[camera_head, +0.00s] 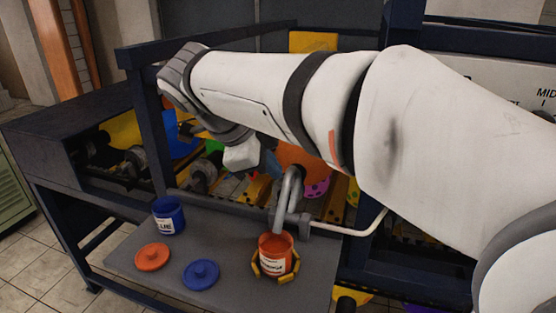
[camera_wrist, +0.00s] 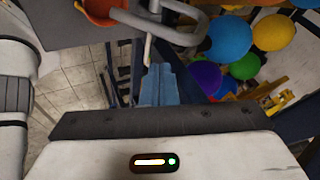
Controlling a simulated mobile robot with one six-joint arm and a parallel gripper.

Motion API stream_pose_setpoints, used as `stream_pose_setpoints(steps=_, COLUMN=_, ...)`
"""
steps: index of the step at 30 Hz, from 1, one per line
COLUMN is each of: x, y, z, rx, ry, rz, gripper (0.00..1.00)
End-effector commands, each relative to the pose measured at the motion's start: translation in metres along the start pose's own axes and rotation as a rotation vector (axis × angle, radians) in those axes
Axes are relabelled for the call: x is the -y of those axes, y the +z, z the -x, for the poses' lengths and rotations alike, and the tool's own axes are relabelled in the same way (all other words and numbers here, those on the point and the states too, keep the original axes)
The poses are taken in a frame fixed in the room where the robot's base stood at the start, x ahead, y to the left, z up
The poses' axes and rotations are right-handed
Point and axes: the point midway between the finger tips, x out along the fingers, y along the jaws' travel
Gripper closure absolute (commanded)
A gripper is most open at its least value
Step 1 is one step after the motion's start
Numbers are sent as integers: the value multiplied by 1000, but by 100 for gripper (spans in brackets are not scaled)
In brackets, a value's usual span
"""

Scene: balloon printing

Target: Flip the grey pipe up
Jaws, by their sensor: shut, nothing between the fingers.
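The grey pipe (camera_head: 289,196) is a bent tube, and its lower end hangs down at the orange paint can (camera_head: 275,254). Whether its tip is inside the can I cannot tell. A thin white tube (camera_head: 345,230) runs right from its base. In the wrist view the pipe (camera_wrist: 180,38) crosses just beyond my fingertips, with the orange can (camera_wrist: 105,10) at the top left. My gripper (camera_wrist: 157,72) has blue fingers, closed together and empty. In the head view my gripper (camera_head: 270,164) is just left of the pipe's upper bend; contact cannot be told.
The orange can sits in a yellow holder (camera_head: 257,271) on the grey table (camera_head: 235,285). A blue can (camera_head: 168,216), an orange lid (camera_head: 152,257) and a blue lid (camera_head: 201,274) are to its left. Dark blue frame posts (camera_head: 158,140) and balloons (camera_wrist: 230,37) are nearby.

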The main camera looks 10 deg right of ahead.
Motion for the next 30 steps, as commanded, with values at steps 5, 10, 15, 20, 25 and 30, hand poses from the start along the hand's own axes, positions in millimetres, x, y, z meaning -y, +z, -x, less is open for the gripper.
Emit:
stream_pose_setpoints(steps=5, x=7, y=-1, z=-31, rx=-3, ry=4, rz=-2, gripper=100)
stream_pose_setpoints(steps=10, x=26, y=0, z=-43, rx=-1, ry=3, rz=-2, gripper=100)
stream_pose_setpoints(steps=15, x=33, y=1, z=-48, rx=0, ry=2, rz=0, gripper=100)
stream_pose_setpoints(steps=20, x=34, y=1, z=-50, rx=0, ry=1, rz=-1, gripper=100)
stream_pose_setpoints(steps=25, x=34, y=1, z=-49, rx=0, ry=2, rz=0, gripper=100)
stream_pose_setpoints(steps=30, x=39, y=6, z=-45, rx=14, ry=28, rz=25, gripper=100)
